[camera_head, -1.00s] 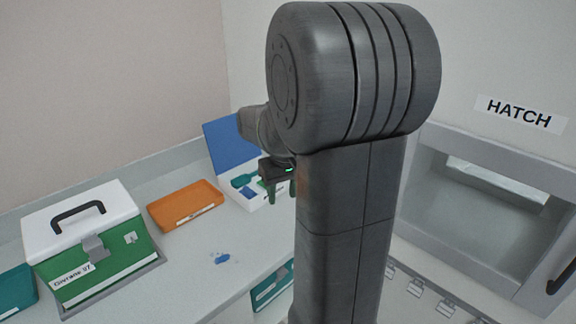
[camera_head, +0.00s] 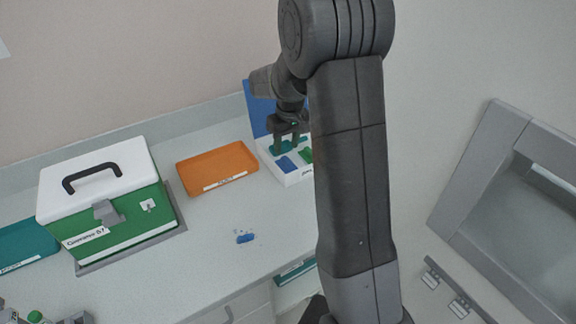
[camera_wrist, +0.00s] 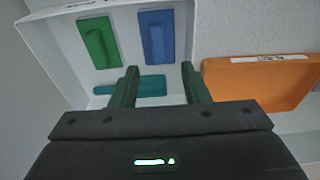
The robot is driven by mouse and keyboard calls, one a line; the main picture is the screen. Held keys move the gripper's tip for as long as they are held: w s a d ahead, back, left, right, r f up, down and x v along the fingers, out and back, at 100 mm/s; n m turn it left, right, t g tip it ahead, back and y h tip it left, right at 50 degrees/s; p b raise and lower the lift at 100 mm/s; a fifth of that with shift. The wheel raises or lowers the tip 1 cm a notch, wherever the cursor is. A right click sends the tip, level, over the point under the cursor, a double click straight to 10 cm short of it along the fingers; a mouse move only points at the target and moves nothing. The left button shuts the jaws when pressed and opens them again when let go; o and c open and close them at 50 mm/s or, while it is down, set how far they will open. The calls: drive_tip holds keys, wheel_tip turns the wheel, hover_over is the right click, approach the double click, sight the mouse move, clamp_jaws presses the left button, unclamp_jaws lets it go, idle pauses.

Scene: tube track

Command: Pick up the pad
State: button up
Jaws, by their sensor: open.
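An open white box (camera_head: 297,178) with a raised blue lid (camera_head: 259,112) holds three pads. The teal pad (camera_wrist: 148,86) lies crosswise near my gripper; the green pad (camera_wrist: 99,42) and the blue pad (camera_wrist: 156,37) lie side by side beyond it in the wrist view. The blue pad (camera_head: 285,164) and part of the green pad (camera_head: 306,156) also show in the head view. My gripper (camera_wrist: 160,68) is open and empty, with its fingers over the box around the teal pad's area. I cannot tell whether they touch it.
An orange tray (camera_head: 217,164) stands beside the box. A green case with a white lid (camera_head: 108,205) and a teal tray (camera_head: 25,243) stand farther left. A blue spill with droplets (camera_head: 245,239) lies on the bare counter. The hatch (camera_head: 515,190) is at the right.

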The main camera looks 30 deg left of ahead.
sight(287, 161)
drive_tip(key=shift+d+f+p, duration=0.2)
drive_tip(key=shift+f+p, duration=0.55)
drive_tip(key=shift+f, duration=2.15)
clamp_jaws()
